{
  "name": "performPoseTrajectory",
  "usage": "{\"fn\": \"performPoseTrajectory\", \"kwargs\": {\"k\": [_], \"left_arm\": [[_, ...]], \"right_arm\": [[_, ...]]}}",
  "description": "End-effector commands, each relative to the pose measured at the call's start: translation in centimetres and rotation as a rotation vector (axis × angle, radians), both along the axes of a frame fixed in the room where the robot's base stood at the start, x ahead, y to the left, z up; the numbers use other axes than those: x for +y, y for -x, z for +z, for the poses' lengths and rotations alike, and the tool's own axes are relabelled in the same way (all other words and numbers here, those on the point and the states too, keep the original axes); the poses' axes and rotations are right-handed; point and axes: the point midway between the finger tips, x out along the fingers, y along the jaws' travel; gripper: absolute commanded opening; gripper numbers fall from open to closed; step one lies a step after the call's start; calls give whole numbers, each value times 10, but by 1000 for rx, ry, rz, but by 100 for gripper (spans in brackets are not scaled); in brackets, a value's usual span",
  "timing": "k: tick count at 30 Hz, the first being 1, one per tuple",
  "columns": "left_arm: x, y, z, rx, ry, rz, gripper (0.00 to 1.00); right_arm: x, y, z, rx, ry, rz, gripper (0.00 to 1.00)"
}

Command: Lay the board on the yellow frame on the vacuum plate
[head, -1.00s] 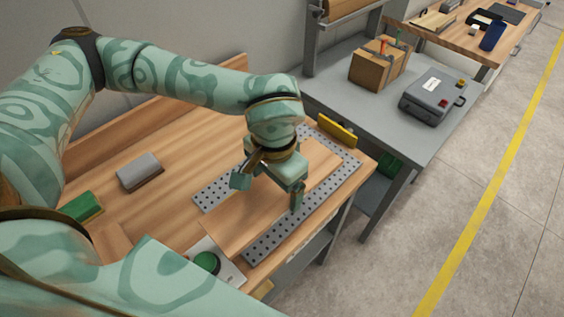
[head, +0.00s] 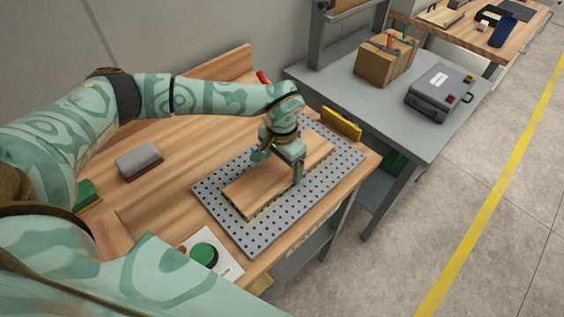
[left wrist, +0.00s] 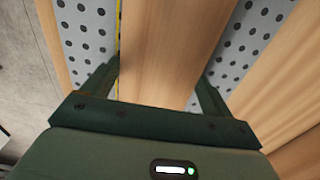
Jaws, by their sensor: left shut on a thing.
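The wooden board (head: 258,186) is low over the grey perforated vacuum plate (head: 342,160), roughly lined up with its long direction. A thin part of the yellow frame (head: 262,214) shows along the board's near edge. My left gripper (head: 278,172) is shut on the board, pointing down from above. In the left wrist view the board (left wrist: 167,45) runs between the two fingers, and a yellow line (left wrist: 118,40) shows beside its left edge. I cannot tell whether the board touches the plate. The rest of the frame is hidden under the board. My right gripper is not in view.
A green button (head: 204,254) sits on a white panel near the plate's near end. A grey block (head: 139,161) lies on the wooden bench at left. A yellow bar (head: 342,123) stands past the plate's far end. A grey table with a box (head: 386,60) and case (head: 440,92) stands beyond.

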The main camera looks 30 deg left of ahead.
Motion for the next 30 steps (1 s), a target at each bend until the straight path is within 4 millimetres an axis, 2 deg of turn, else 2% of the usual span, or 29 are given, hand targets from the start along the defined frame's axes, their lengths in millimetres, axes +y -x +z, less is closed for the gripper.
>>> {"fn": "performPoseTrajectory", "kwargs": {"k": [8, 9, 10, 16, 20, 30], "left_arm": [[0, 0, -2, -1, 0, -1, 50], [0, 0, -2, 0, 0, 0, 97], [0, 0, -1, 0, 0, 0, 100], [0, 0, -1, 0, 0, 0, 100], [0, -1, 10, -3, 0, 0, 100], [0, -1, 87, -5, 0, -1, 100]], "right_arm": [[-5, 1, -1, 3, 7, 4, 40], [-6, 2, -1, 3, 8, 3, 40], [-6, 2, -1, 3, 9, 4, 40], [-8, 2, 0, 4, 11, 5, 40], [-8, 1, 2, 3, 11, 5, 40], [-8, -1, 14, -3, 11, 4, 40]]}}
